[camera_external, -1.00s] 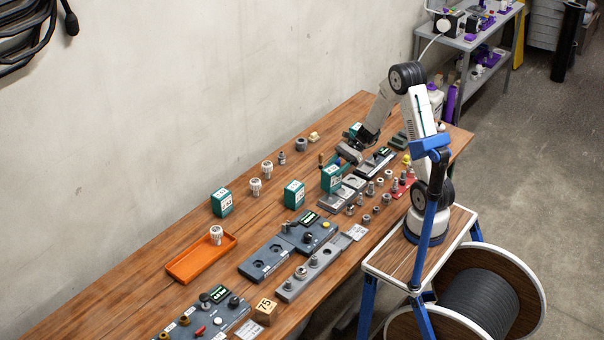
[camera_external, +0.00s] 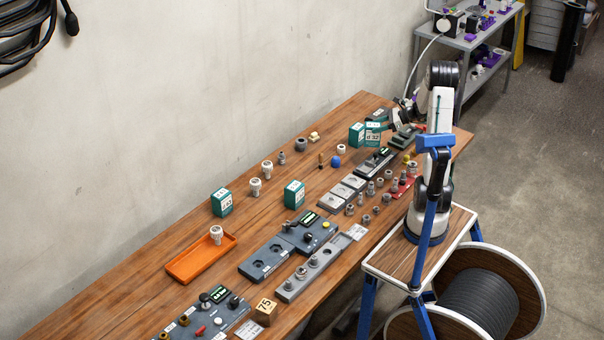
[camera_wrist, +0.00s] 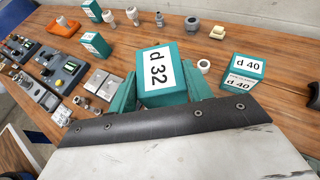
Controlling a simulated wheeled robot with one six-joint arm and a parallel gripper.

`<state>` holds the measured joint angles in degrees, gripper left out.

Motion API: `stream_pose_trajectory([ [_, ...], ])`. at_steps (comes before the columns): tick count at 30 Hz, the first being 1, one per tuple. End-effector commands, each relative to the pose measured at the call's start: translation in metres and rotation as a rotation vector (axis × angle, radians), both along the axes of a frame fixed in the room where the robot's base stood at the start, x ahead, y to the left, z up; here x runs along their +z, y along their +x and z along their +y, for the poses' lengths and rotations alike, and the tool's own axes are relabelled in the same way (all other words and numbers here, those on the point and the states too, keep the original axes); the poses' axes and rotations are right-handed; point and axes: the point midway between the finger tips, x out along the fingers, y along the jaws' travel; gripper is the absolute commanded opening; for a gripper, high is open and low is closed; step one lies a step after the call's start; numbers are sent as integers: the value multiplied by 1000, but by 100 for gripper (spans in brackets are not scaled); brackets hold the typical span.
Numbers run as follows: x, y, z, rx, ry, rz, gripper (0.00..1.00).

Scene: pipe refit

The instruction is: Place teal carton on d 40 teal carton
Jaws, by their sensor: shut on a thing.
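My gripper (camera_wrist: 160,92) is shut on a teal carton with a white "d 32" label (camera_wrist: 160,73). In the external view the held carton (camera_external: 375,139) is at the far end of the bench. Another teal carton, labelled "d 40" (camera_wrist: 241,74), stands upright on the bench to the right of the held one in the wrist view, with a gap between them. In the external view this d 40 carton (camera_external: 356,135) shows just left of the held carton, close beside it. The held carton's underside is hidden.
Two more teal cartons stand further along the bench, one near the middle (camera_external: 294,195) and one by the wall side (camera_external: 222,203). A blue ball (camera_external: 336,162) and a white ring (camera_wrist: 204,66) are near the d 40 carton. Grey fixtures and fittings line the front side.

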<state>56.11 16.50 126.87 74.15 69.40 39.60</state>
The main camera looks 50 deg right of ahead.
Motion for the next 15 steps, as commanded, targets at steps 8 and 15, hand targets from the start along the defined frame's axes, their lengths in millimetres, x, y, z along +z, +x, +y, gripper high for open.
stream_pose_trajectory([
  [8,21,12,-44,-193,1,-1,19],
  [15,14,60,-68,-199,1,-1,19],
])
